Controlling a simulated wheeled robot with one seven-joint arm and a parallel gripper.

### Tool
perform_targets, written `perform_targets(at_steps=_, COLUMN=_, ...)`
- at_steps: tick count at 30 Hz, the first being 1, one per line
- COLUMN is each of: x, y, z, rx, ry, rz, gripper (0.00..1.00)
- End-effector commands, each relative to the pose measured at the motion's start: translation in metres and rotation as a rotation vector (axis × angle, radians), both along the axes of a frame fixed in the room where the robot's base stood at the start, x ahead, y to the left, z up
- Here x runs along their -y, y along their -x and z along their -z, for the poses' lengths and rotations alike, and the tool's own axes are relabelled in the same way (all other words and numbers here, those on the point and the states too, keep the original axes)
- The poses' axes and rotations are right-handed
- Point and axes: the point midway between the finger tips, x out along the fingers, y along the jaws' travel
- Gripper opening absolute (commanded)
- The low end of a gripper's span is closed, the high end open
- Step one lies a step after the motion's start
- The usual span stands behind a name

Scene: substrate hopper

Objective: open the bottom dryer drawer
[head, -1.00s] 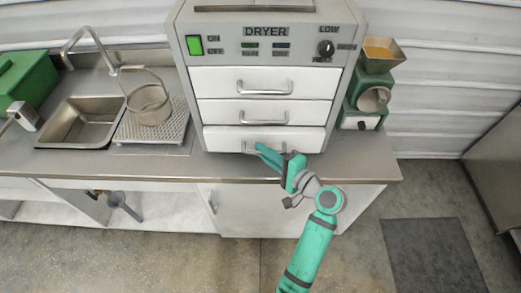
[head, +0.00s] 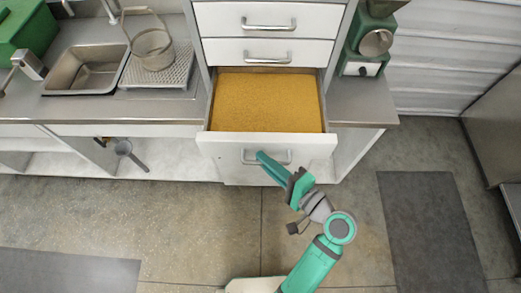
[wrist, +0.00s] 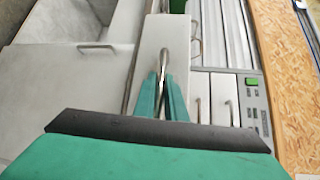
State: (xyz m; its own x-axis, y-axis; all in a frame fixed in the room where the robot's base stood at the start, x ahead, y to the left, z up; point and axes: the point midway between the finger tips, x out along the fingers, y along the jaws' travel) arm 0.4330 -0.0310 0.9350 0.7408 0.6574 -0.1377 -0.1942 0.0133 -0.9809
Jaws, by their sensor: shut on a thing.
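The dryer's bottom drawer (head: 222,141) is pulled far out over the counter's front edge. Its inside shows a flat layer of yellow-orange grain (head: 268,100). My gripper (head: 262,156) is at the bar handle (head: 281,157) on the drawer's front, near the handle's left part. In the wrist view my two green fingers (wrist: 161,97) are shut on the handle (wrist: 165,58). The middle drawer (head: 308,51) and the top drawer (head: 310,18) above it are closed.
A green machine (head: 366,58) stands right of the dryer. Open floor (head: 200,222) lies in front, with a dark mat (head: 430,225) at right.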

Motion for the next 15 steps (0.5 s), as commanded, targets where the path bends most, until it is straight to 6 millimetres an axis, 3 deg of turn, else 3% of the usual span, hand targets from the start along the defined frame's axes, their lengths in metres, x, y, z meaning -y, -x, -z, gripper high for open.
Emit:
perform_targets(at_steps=12, x=0.0067, y=0.003, z=0.0012, rx=-0.003, ry=0.002, rz=0.019, gripper=0.0)
perform_targets(at_steps=13, x=0.0067, y=0.003, z=0.0012, rx=-0.003, ry=0.002, rz=0.019, gripper=0.13)
perform_targets(at_steps=15, x=0.0065, y=0.0031, z=0.0011, rx=-0.002, ry=0.001, rz=0.018, gripper=0.18)
